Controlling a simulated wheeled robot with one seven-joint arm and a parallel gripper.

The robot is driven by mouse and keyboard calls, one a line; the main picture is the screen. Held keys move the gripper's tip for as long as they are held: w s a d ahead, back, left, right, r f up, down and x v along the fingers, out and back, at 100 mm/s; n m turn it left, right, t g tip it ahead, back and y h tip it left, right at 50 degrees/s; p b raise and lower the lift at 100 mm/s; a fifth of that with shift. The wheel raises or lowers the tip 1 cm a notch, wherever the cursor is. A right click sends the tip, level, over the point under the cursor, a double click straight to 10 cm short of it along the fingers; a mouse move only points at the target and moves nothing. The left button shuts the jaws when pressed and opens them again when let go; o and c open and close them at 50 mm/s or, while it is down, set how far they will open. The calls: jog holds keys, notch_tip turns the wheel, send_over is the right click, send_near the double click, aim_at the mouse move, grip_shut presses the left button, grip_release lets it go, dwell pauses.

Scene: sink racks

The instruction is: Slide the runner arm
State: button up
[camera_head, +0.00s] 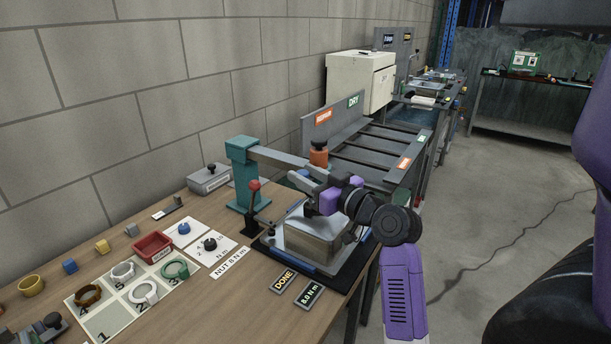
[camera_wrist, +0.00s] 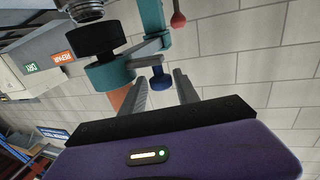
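The runner arm (camera_head: 278,157) is a grey bar reaching right from a teal post (camera_head: 243,175) over the bench. An orange runner with a black cap (camera_head: 319,153) is at its right end. In the wrist view, the runner's black and teal body (camera_wrist: 108,70) is at left. A blue knob (camera_wrist: 160,82) on a short stem shows between my fingers. My gripper (camera_head: 302,178) is beside the runner, below the bar. In the wrist view, my gripper (camera_wrist: 161,76) has its two grey fingers apart. I cannot tell if they touch the knob.
A metal box-like workpiece (camera_head: 318,236) sits on a black mat below my gripper. A red-knobbed lever (camera_head: 254,187) stands near the post. A red tray (camera_head: 153,246) and a numbered board with rings (camera_head: 110,318) are at left. A rack (camera_head: 375,150) is behind.

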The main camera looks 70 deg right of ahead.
jog(key=b+v, duration=0.1)
jog(key=v, duration=0.7)
jog(key=shift+w, duration=0.1)
dwell(0.4)
